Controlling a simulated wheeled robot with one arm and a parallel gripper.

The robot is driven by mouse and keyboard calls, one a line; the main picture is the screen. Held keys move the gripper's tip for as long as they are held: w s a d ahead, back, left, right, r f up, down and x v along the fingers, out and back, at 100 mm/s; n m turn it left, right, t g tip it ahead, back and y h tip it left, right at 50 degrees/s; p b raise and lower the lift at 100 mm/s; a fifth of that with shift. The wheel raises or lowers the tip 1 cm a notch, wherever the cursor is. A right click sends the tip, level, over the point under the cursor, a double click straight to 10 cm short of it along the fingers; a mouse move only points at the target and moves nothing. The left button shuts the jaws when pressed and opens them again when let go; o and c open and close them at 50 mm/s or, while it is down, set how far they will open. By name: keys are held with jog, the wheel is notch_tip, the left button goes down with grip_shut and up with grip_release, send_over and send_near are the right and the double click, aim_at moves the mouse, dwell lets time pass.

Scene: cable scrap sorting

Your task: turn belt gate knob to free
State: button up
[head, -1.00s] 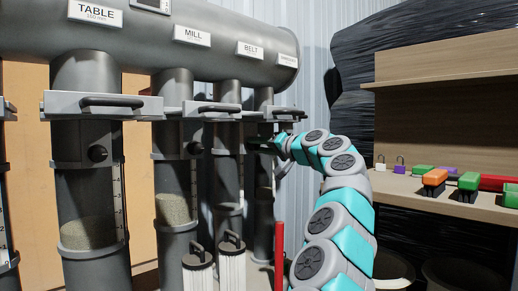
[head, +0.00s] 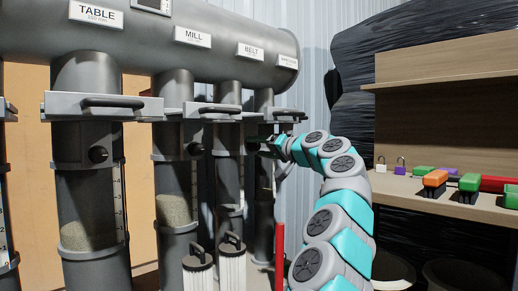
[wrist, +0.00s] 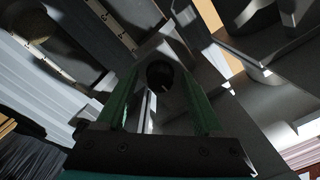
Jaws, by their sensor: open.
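A round dark knob (wrist: 160,75) shows in the wrist view between the two green fingers of my gripper (wrist: 158,90). The fingers are open, one on each side of it; I cannot tell whether they touch it. In the head view my gripper (head: 258,145) is beside the pipe below the BELT label (head: 250,50), under the belt gate handle (head: 221,109). The belt knob is hidden there by the gripper.
The mill knob (head: 195,149) and table knob (head: 98,154) are on pipes to the left. A red post (head: 279,255) and filter cartridges (head: 232,262) stand below. A wooden bench (head: 440,195) with padlocks and coloured-handled brushes is at right.

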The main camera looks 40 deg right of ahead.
jog(key=shift+s+d+r, duration=0.1)
jog(key=shift+s, duration=0.75)
jog(key=s, duration=0.6)
jog(key=shift+d+b, duration=0.2)
jog(key=shift+b, duration=0.25)
